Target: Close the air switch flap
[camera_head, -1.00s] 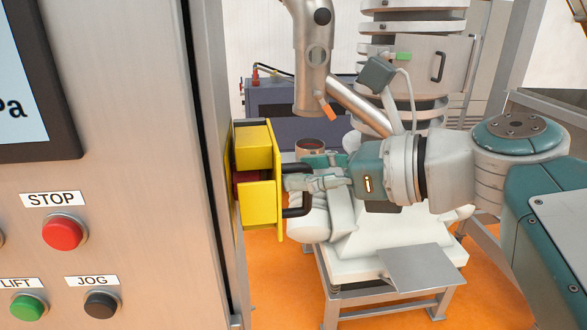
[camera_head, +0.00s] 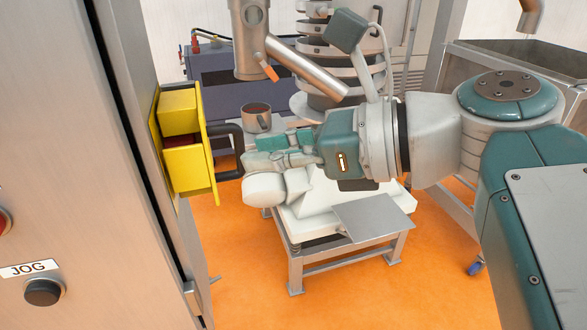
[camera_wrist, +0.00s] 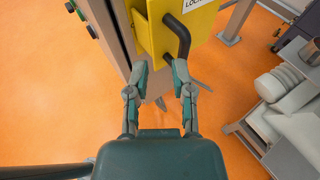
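The yellow air switch box (camera_head: 182,113) is on the side of the steel cabinet at left. Dark red shows in the gap between its upper and lower blocks. The flap (camera_head: 209,150) is a yellow plate on the box's right side with a black U-shaped handle (camera_head: 237,140); how far it stands open is unclear. The wrist view shows the yellow panel (camera_wrist: 200,14) with part of a "LOCK" label, and the handle (camera_wrist: 184,38) beyond my fingertips. My gripper (camera_wrist: 161,76) is open and empty; in the head view (camera_head: 250,152) its fingertips are just right of the handle.
The steel cabinet (camera_head: 60,130) fills the left, with a black JOG button (camera_head: 43,292). A white machine on a metal stand (camera_head: 320,262) is below and behind my gripper. A metal pipe (camera_head: 250,40) hangs above. Orange floor (camera_head: 245,255) lies open between cabinet and stand.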

